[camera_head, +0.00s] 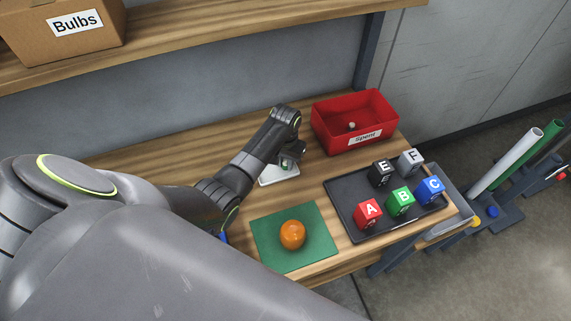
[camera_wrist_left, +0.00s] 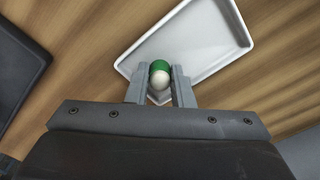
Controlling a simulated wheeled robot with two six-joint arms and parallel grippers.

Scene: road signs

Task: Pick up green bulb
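The green bulb (camera_wrist_left: 160,68), with a green end and a white rounded end, is between the two fingers of my left gripper (camera_wrist_left: 160,82) in the left wrist view. Both fingers appear to touch its sides, so the gripper looks shut on it. In the head view, my left gripper (camera_head: 290,161) is over the small white tray (camera_head: 279,175), and a bit of green shows at its fingers. The white tray (camera_wrist_left: 215,40) also shows below the bulb in the wrist view. I cannot tell whether the bulb still touches the tray. My right gripper is not in view.
A red "Spent" bin (camera_head: 335,140) stands behind right with a small pale item inside. A black tray (camera_head: 345,200) holds several lettered blocks. An orange ball-like fruit (camera_head: 292,234) sits on a green mat (camera_head: 275,258). A "Bulbs" box (camera_head: 60,45) stands on the upper shelf.

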